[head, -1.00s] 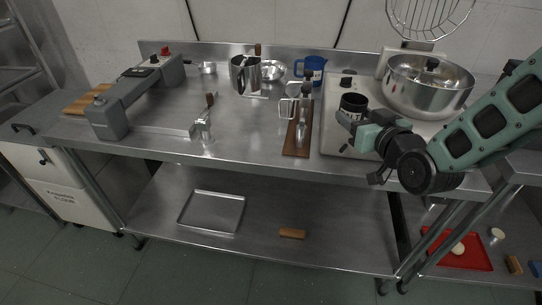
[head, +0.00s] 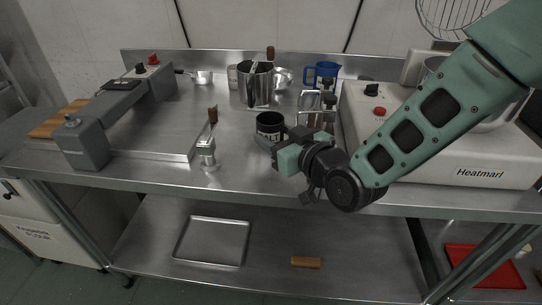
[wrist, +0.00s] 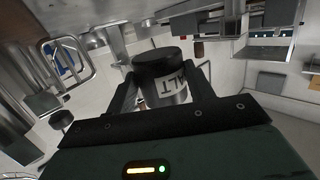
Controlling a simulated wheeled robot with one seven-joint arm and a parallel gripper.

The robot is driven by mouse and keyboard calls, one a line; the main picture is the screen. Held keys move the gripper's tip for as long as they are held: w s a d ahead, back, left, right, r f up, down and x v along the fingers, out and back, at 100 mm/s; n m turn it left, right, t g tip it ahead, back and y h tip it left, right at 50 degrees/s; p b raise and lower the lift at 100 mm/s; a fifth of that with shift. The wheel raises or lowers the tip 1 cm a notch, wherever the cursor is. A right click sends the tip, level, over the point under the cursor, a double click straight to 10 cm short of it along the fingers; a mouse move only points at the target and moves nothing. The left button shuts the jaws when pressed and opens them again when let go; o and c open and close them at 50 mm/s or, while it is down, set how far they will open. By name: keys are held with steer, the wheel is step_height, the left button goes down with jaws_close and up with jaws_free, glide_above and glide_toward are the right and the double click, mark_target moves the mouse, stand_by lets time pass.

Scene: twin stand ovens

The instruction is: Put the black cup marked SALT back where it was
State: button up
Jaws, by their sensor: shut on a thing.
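The black cup marked SALT (head: 270,126) is at the middle of the steel table in the head view, its white lettering partly showing. My gripper (head: 279,147) is shut on the cup from its near right side. In the wrist view the cup (wrist: 162,75) stands between the two fingers of my gripper (wrist: 160,95), with part of the lettering in sight. I cannot tell whether the cup's base touches the table; the gripper hides its lower part.
A steel pitcher (head: 256,88) and a blue jug (head: 322,73) stand behind. The white Heatmarl appliance (head: 475,160) is at right, behind my arm. A grey slicer-like machine (head: 85,145) is at left. Bare tabletop (head: 238,165) lies between shaker and cup.

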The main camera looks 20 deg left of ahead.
steer(key=shift+f, duration=3)
steer(key=shift+f, duration=0.15)
steer(key=o, duration=1)
steer(key=v, duration=1.2)
steer(key=shift+b, duration=0.4)
